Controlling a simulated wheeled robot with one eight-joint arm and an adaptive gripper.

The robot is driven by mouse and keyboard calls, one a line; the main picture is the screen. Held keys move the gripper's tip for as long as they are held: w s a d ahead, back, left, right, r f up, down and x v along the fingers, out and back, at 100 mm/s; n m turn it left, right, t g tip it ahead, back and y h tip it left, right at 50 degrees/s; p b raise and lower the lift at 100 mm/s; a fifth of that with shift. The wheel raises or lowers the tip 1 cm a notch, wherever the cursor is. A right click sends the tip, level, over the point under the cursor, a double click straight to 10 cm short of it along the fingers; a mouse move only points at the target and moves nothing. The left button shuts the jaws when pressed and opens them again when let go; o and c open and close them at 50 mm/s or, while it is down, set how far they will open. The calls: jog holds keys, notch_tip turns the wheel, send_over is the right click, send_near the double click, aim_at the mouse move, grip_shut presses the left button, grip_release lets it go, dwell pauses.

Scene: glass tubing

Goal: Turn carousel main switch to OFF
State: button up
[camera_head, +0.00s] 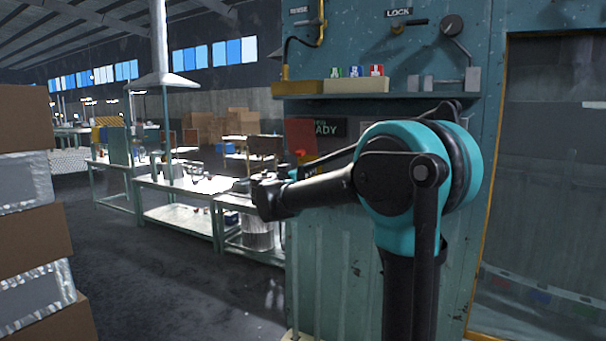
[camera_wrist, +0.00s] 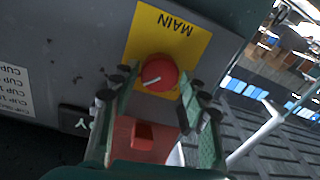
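The carousel main switch is a round red knob (camera_wrist: 159,73) with a white pointer line, on a yellow plate (camera_wrist: 185,48) marked MAIN, which appears upside down in the wrist view. The pointer lies aslant, nearly sideways; no ON or OFF marks are readable. My gripper (camera_wrist: 160,92) is open, with one finger on each side of the knob's lower part. I cannot tell whether either finger touches it. In the head view, my arm reaches left across the teal cabinet; its fingers cannot be made out there.
The teal cabinet (camera_head: 335,270) carries a shelf (camera_head: 400,96) with small coloured items and a LOCK lever above. Stacked boxes (camera_head: 25,225) stand at left. Floor between is clear.

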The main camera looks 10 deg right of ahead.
jog(key=c, duration=0.7)
jog(key=shift+o, duration=0.2)
jog(key=shift+n, duration=0.3)
jog(key=n+g, duration=0.1)
jog(key=n, duration=1.5)
jog(key=shift+r+n, duration=0.1)
jog(key=shift+n, duration=0.2)
